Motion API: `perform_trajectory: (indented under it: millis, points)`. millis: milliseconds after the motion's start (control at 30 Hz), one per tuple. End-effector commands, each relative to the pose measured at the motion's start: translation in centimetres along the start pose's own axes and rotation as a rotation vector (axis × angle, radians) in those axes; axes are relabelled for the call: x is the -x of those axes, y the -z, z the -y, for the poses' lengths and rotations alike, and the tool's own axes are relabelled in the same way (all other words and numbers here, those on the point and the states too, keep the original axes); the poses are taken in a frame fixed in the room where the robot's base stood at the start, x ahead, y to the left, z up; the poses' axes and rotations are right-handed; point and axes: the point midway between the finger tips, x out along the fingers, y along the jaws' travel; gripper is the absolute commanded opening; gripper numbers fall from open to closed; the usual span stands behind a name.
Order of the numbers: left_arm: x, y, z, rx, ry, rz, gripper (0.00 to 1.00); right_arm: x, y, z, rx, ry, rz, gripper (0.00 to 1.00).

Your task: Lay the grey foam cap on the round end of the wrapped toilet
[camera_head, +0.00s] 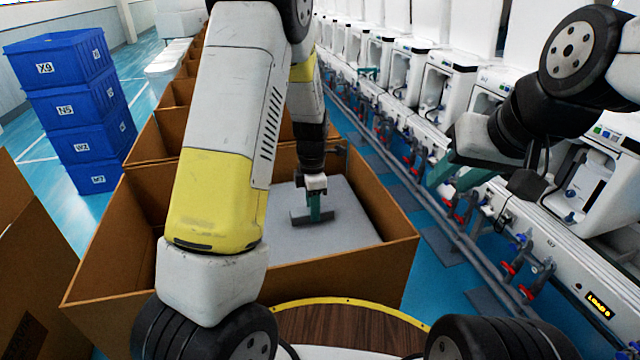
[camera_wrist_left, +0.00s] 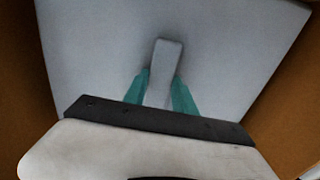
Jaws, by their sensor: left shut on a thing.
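The grey foam cap (camera_head: 350,225) shows as a broad flat grey slab inside the open cardboard box in the head view. It also fills most of the left wrist view (camera_wrist_left: 90,60). My left gripper (camera_head: 316,212) reaches down into the box. Its teal fingers are shut on a narrow raised grey bar (camera_wrist_left: 165,75) of the cap. I cannot tell whether the cap rests on something or is lifted. My right gripper (camera_head: 458,178) is empty, with its teal fingers apart, in front of the test line. I cannot make out the wrapped toilet; anything under the slab is hidden.
The cardboard box (camera_head: 400,250) has high walls around the slab, with more boxes behind. Blue crates (camera_head: 85,110) are stacked at the left. White toilets (camera_head: 450,85) line the test bench at the right, with pipes and red valves below. A round wooden top (camera_head: 345,325) is in front.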

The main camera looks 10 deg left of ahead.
Motion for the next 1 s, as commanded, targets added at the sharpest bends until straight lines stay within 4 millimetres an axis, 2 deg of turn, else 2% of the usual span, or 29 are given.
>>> perform_trajectory:
  millis: [1000]
  points:
    - [-12.3,0.0,0.1,0.000,0.002,-0.001,0.00,0.0,0.0,0.0,0.000,0.000,0.000,0.36]
